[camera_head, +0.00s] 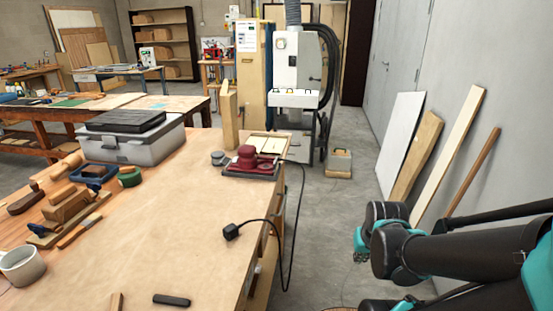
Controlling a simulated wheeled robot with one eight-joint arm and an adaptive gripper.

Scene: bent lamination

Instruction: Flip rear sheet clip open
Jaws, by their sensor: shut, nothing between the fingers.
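I cannot make out a sheet clip in this view. Pale flat sheets (268,143) lie at the far right end of the wooden workbench (165,245), behind a red sander; no clip shows clearly on them. My arm reaches in from the right edge, beside the bench and over the floor. Its dark and teal joints show, apart from the bench. My gripper itself cannot be seen.
The red sander (247,160) and its black plug (231,232) sit on the bench, with a cable hanging off the right edge. A grey toolbox (130,142) stands at left. Boards (447,155) lean on the right wall. The bench's middle is clear.

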